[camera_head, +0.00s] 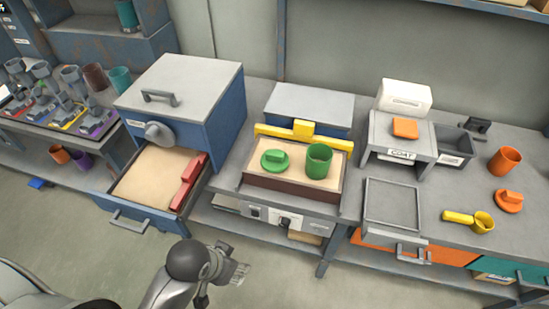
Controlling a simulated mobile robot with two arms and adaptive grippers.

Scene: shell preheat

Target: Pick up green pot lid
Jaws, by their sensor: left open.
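The green pot lid (275,162) is a flat disc with a raised bar handle. It lies on the pale bed of a dark-sided tray (290,190) at the centre of the head view. The green pot (319,164) stands upright just right of the lid, on the same bed. My left gripper (238,272) is open and empty, low in front of the bench, well below and left of the lid. My right gripper is not in view.
A yellow bar (303,130) lies along the tray's back edge. Left of it, a blue cabinet's open drawer (135,218) sticks out, with a red block (189,181) inside. An orange pot (503,160), orange lid (508,201) and yellow ladle (482,222) are at right.

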